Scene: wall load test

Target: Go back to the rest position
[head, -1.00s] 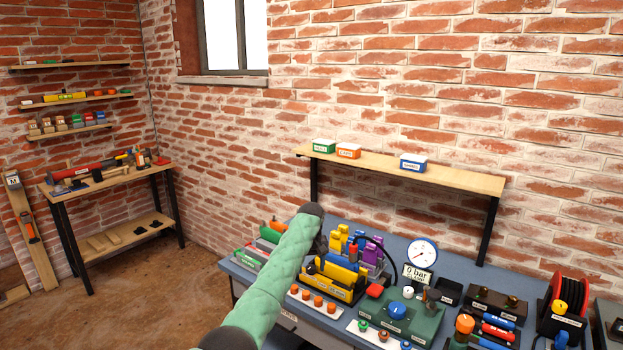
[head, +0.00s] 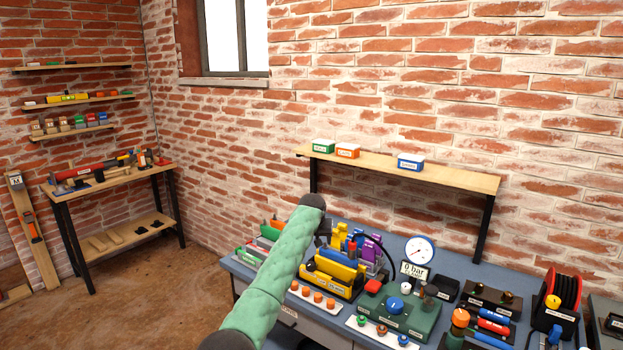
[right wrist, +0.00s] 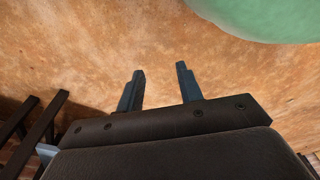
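One arm of mine in a green sleeve reaches in from the lower left of the head view, in front of the workbench (head: 250,262). Its dark end joint is up by the yellow and purple blocks. A small dark part just below that joint may be my left gripper (head: 323,232); its fingers cannot be made out. My right gripper (right wrist: 159,90) shows in the right wrist view with its two fingers apart and nothing between them. Brown floor (right wrist: 90,60) lies beyond it, and the right gripper is not seen in the head view.
The workbench carries a yellow holder (head: 334,280), a green panel with a blue knob (head: 394,304), a gauge (head: 419,250) and a red reel (head: 565,288). A wall shelf (head: 450,178) holds small boxes. A side bench (head: 110,180) stands left. Floor between is clear.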

